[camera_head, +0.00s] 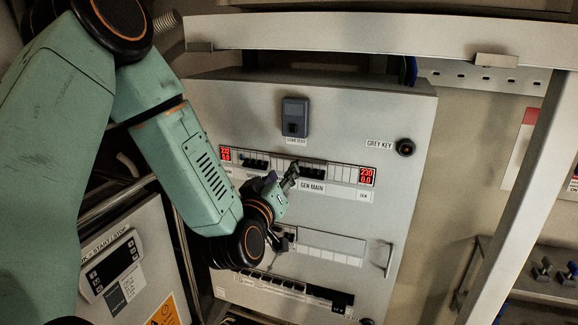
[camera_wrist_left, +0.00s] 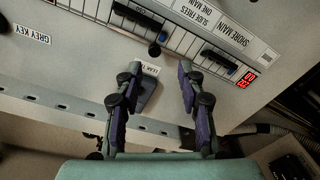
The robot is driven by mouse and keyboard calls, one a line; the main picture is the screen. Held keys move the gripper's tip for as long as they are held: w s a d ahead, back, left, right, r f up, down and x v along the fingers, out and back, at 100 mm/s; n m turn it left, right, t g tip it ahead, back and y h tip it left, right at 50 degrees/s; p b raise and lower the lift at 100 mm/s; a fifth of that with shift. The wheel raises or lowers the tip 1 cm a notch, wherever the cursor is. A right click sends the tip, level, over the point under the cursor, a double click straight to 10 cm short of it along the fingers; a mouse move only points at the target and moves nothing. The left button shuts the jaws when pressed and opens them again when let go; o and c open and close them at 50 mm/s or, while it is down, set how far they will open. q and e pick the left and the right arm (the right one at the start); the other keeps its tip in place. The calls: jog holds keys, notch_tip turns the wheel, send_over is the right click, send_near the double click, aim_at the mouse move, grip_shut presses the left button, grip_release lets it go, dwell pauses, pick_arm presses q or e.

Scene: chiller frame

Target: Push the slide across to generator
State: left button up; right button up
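The grey control panel (camera_head: 330,217) carries a row of breakers with a GEN MAIN label (camera_head: 312,187). In the left wrist view, where the panel appears upside down, a SHORE MAIN label (camera_wrist_left: 227,90) stands by the right black breaker (camera_wrist_left: 218,62). Another black breaker (camera_wrist_left: 137,17) is at left. My right gripper is not in view.
A dark grey tester box (camera_head: 295,117) stands out from the panel above the row. Red displays (camera_head: 367,177) flank the breakers. A black key switch (camera_head: 405,147) is at upper right and a door handle (camera_head: 386,258) at lower right. A pale frame post (camera_head: 515,190) stands further right.

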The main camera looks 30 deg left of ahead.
pick_arm(q)
jog(key=shift+x, duration=2.05)
jog(key=shift+w+d+f, duration=0.15)
jog(key=shift+w+d, duration=0.35)
jog(key=shift+w, duration=0.05)
jog(key=c, duration=0.4)
jog(key=shift+c, duration=1)
jog(key=shift+s+a, duration=0.2)
jog(key=shift+a, duration=0.15)
grip_shut()
jog(key=shift+w+d, duration=0.1)
jog(key=shift+d, duration=0.15)
